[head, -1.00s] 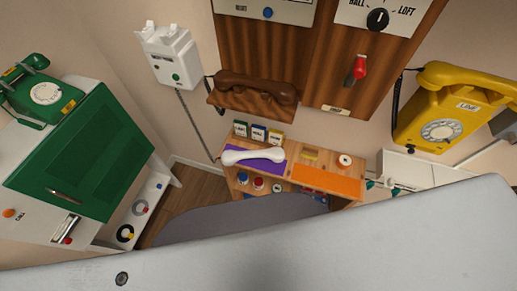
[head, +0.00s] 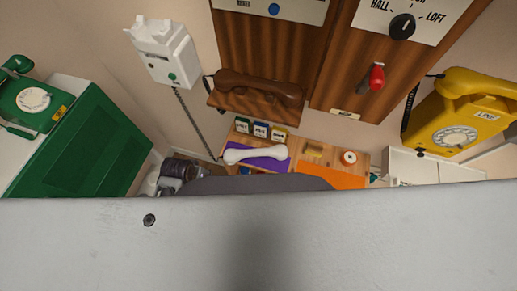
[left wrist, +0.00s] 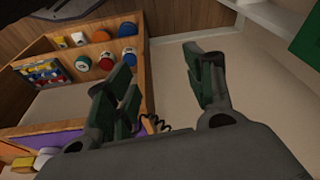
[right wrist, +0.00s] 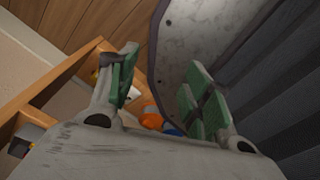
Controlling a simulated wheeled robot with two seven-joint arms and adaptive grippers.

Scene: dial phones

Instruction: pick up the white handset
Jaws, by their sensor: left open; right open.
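The white handset (head: 254,154) lies on a purple mat (head: 272,164) on the wooden shelf unit below the brown phone. In the left wrist view my left gripper (left wrist: 163,85) is open and empty. It is beside the shelf unit, with the purple mat (left wrist: 68,143) at lower left. In the right wrist view my right gripper (right wrist: 160,88) is open and empty near a wooden frame. The handset does not show clearly there. Part of my left arm shows left of the shelf in the head view.
A brown handset (head: 258,88) rests on a wall ledge. A yellow dial phone (head: 460,115) hangs at right, a green one (head: 30,105) stands at left. Small boxes (head: 260,130) stand behind the white handset. An orange mat (head: 335,178) lies to its right.

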